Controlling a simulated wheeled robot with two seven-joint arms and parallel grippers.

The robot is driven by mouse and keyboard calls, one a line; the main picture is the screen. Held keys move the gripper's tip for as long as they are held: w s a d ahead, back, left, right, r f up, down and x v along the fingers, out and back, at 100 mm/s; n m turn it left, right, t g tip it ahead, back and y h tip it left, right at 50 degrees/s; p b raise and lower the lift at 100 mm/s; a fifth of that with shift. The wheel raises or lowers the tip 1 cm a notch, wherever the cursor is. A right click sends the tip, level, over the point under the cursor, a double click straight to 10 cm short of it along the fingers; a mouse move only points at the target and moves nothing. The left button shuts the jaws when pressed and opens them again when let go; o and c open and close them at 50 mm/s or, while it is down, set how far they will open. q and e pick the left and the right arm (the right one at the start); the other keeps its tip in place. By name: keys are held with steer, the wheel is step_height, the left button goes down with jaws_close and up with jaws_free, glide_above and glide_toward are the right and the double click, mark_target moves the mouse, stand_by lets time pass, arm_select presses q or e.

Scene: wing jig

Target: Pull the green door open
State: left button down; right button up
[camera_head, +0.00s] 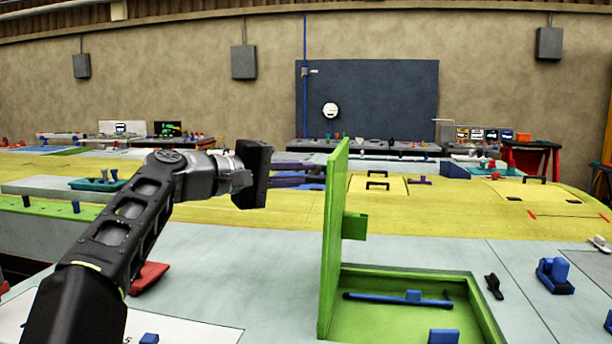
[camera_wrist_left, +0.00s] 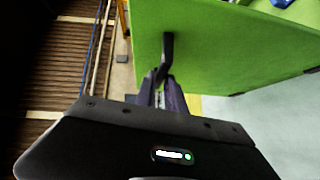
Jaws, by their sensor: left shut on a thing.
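The green door (camera_head: 333,240) stands upright, swung open at the left edge of a green-framed recess (camera_head: 400,322) in the panel. In the left wrist view the door (camera_wrist_left: 225,50) fills the upper right, with a dark handle (camera_wrist_left: 168,50) on its face. My left gripper (camera_head: 300,174) reaches in from the left to the door's upper part. In the left wrist view its fingers (camera_wrist_left: 162,88) are shut on the handle's near end. The far fingertips are partly hidden behind the door's edge in the head view. My right gripper is not in view.
A blue rod (camera_head: 398,299) lies in the recess. A blue block (camera_head: 443,336) is at its front, and a blue clamp (camera_head: 554,276) and a black latch (camera_head: 493,286) are to the right. A red object (camera_head: 149,277) lies beside my left arm. The pale panel between arm and door is clear.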

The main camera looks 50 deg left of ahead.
arm_select(q)
steer(key=shift+a+f, duration=0.1)
steer(key=shift+f, duration=0.25)
steer(key=c, duration=1.4)
jaws_free()
steer(key=shift+r, duration=0.1)
steer(key=shift+c, duration=0.2)
steer(key=s, duration=0.7)
steer(key=shift+s+a+r+b, duration=0.35)
steer(key=shift+a+r, duration=0.1)
